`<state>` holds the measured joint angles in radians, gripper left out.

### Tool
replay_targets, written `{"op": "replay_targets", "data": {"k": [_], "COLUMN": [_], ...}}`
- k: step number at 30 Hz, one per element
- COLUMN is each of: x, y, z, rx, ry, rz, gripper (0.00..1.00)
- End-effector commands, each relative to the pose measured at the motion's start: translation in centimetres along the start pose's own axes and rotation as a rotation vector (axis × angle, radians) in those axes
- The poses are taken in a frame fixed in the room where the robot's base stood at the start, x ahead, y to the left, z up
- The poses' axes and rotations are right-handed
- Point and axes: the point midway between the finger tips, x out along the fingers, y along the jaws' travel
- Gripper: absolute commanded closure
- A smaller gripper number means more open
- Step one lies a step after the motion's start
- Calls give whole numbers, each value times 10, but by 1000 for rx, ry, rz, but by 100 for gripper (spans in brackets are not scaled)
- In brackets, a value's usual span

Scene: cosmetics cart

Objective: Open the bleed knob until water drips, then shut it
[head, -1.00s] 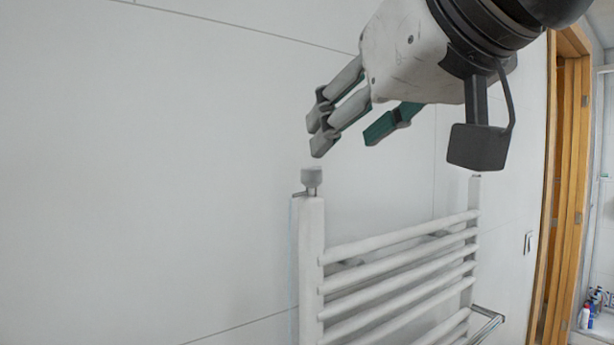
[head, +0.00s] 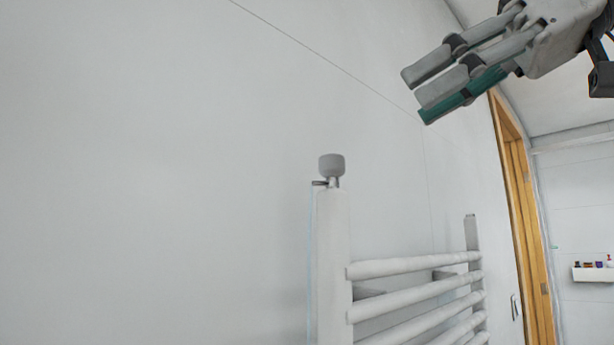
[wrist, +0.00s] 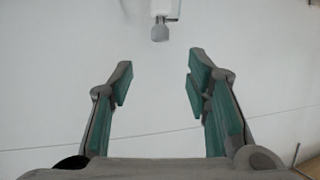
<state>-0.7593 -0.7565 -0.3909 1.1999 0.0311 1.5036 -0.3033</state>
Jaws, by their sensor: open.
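The grey bleed knob (head: 331,166) sits on top of the left white post of a towel radiator (head: 333,260). A small spout sticks out to the left just under it. A thin pale blue line (head: 310,260) runs down from the spout along the post; it looks like water. My gripper (head: 418,98) is up and to the right of the knob, clear of it. In the wrist view my gripper (wrist: 160,75) is open and empty, and the knob (wrist: 160,32) shows beyond the fingertips, roughly centred between them.
The pale wall (head: 150,180) stands close behind the radiator. Radiator bars (head: 415,267) run right to a second post (head: 472,240). A wooden door frame (head: 520,200) and a small shelf with bottles (head: 593,274) are farther right. Space left of the knob is free.

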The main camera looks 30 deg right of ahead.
Motion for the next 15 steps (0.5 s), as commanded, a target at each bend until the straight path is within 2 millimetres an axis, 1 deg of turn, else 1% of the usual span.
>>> {"op": "replay_targets", "data": {"k": [5,15], "x": [28,95], "y": [-1,0], "z": [2,1], "rx": [-1,0], "ry": [-5,-5], "rz": [-2,-1], "gripper": [56,56]}}
